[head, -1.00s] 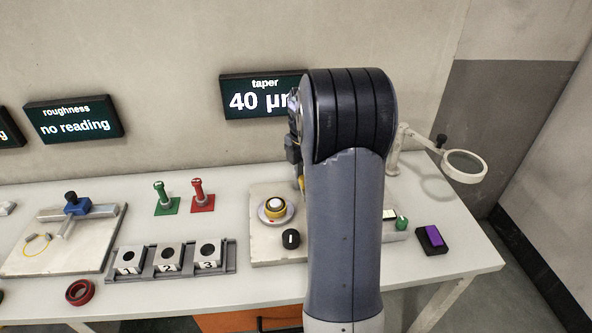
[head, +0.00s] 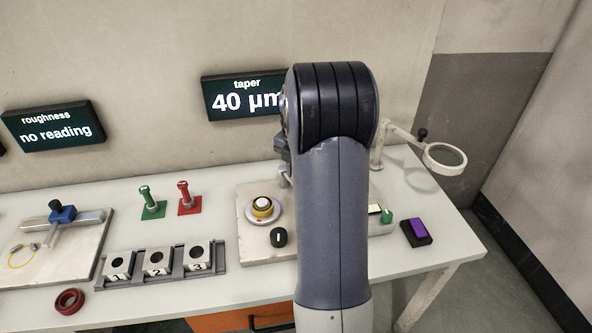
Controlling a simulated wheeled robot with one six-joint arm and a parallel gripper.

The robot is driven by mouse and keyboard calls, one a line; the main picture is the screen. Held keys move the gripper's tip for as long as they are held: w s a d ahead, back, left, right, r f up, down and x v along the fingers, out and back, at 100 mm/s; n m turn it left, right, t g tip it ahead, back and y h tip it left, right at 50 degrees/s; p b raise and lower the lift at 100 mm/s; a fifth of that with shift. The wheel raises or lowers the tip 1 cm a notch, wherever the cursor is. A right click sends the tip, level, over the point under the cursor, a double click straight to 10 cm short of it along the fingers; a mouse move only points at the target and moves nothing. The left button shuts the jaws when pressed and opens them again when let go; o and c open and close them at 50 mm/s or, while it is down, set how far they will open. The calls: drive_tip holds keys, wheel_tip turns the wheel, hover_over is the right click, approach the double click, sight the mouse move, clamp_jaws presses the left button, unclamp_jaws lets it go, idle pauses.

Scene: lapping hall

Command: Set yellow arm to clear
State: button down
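No yellow arm shows clearly now. A white plate (head: 250,245) on the bench carries a round part with a yellow band (head: 262,207) and a black knob (head: 278,237). The right part of this plate is hidden behind my own arm. My arm stands large in the middle of the view. Only a small dark piece of my wrist or gripper shows at its left edge, above the plate. My fingers are hidden, so I cannot tell whether they hold or touch anything.
The taper display (head: 243,96) reads 40 µm. A purple button (head: 418,229), a green knob (head: 387,217) and a magnifier (head: 445,157) are at the right. Green (head: 152,203) and red (head: 187,198) plugs, a numbered block rack (head: 162,268) and a red ring (head: 69,301) are left.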

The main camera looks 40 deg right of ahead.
drive_tip(key=c, duration=1.2)
unclamp_jaws()
drive_tip(key=shift+o, duration=0.2)
wheel_tip(320, 180, up, 11)
drive_tip(key=shift+f, duration=0.1)
wheel_tip(320, 180, down, 10)
drive_tip(key=shift+f, duration=0.45)
drive_tip(key=shift+a, duration=0.1)
drive_tip(key=shift+r, duration=0.1)
